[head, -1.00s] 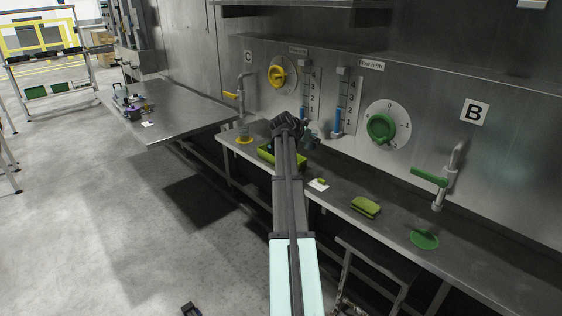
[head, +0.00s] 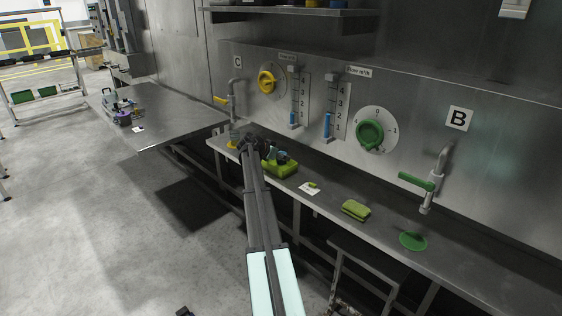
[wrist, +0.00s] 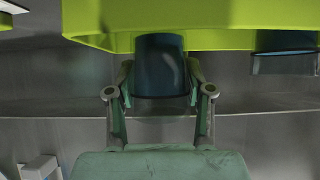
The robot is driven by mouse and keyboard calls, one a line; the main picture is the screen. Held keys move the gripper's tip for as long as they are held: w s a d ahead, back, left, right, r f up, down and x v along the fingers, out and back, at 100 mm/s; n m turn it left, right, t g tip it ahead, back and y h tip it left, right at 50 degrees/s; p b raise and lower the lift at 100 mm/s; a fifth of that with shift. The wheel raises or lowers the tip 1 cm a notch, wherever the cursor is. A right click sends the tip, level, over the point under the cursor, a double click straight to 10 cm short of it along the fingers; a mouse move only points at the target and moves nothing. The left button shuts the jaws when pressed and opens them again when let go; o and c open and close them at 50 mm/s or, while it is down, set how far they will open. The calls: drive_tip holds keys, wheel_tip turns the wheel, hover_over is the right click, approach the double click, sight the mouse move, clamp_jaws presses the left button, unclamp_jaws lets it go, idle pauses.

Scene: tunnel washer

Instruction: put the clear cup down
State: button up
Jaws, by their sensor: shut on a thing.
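My gripper (head: 270,153) reaches over the lime-green caddy (head: 284,171) on the steel counter. It is shut on the clear cup (head: 282,156), which looks dark blue-teal. In the wrist view the cup (wrist: 160,75) sits between both fingers, with a see-through part nearest my palm. It overlaps the edge of the caddy (wrist: 215,38). I cannot tell whether the cup touches the caddy. My arm hides the caddy's left end in the head view.
Another bluish cup (head: 235,136) stands on a yellow disc (head: 232,146) to the left. A white card (head: 309,189), a green sponge (head: 356,210) and a green disc (head: 413,241) lie to the right. Another dark cylinder (wrist: 285,45) shows beside the caddy in the wrist view.

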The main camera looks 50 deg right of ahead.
sight(278, 160)
wheel_tip(278, 160, down, 3)
drive_tip(key=shift+f+p, duration=0.1)
drive_tip(key=shift+p, duration=0.4)
drive_tip(key=shift+f+b, duration=0.2)
drive_tip(key=shift+b, duration=0.15)
drive_tip(key=o, duration=1.2)
drive_tip(key=shift+o, duration=0.2)
drive_tip(key=shift+r, duration=0.2)
